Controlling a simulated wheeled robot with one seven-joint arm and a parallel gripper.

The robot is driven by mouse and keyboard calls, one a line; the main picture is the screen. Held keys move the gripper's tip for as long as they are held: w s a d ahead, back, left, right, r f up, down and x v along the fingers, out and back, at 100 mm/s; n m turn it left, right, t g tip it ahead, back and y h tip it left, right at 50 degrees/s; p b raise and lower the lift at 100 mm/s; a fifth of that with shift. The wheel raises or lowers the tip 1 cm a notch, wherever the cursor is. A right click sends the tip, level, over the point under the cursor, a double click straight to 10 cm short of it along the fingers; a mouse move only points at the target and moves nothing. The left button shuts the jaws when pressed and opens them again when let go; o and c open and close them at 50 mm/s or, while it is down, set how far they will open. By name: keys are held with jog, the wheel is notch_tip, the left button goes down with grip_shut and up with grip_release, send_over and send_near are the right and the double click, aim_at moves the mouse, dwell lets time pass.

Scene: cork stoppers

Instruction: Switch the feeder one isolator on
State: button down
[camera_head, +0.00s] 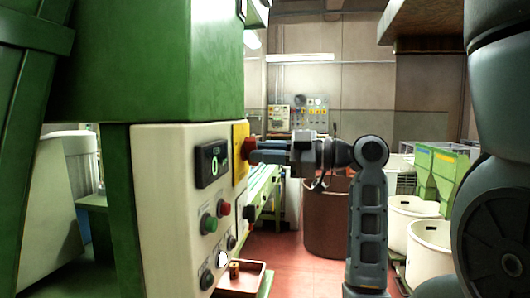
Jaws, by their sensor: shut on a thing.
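A pale control panel (165,205) on the green machine stands left of centre in the head view. A yellow plate (240,152) is on its right part, with a red isolator handle (250,147) sticking out. My gripper (256,155) reaches in from the right and is shut on this red handle. The fingers partly hide the handle, and I cannot tell its turn angle. I cannot read any label saying which is feeder one.
The panel has a dark display (213,164) with a green 0, a green button (208,223) and a red button (224,208). A brown bin (325,235) and white tubs (430,250) stand behind and right.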

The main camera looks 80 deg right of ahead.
jog(key=shift+m+p, duration=1.65)
jog(key=shift+m, duration=1.85)
jog(key=shift+f, duration=0.1)
jog(key=c, duration=1.1)
grip_release()
jog(key=shift+s+d+b, duration=0.15)
jog(key=shift+s+b, duration=0.25)
jog(key=shift+s, duration=1.55)
jog(key=shift+s+d+b, duration=0.15)
jog(key=shift+s+b, duration=0.2)
jog(key=shift+s, duration=1.6)
jog(key=shift+s, duration=0.1)
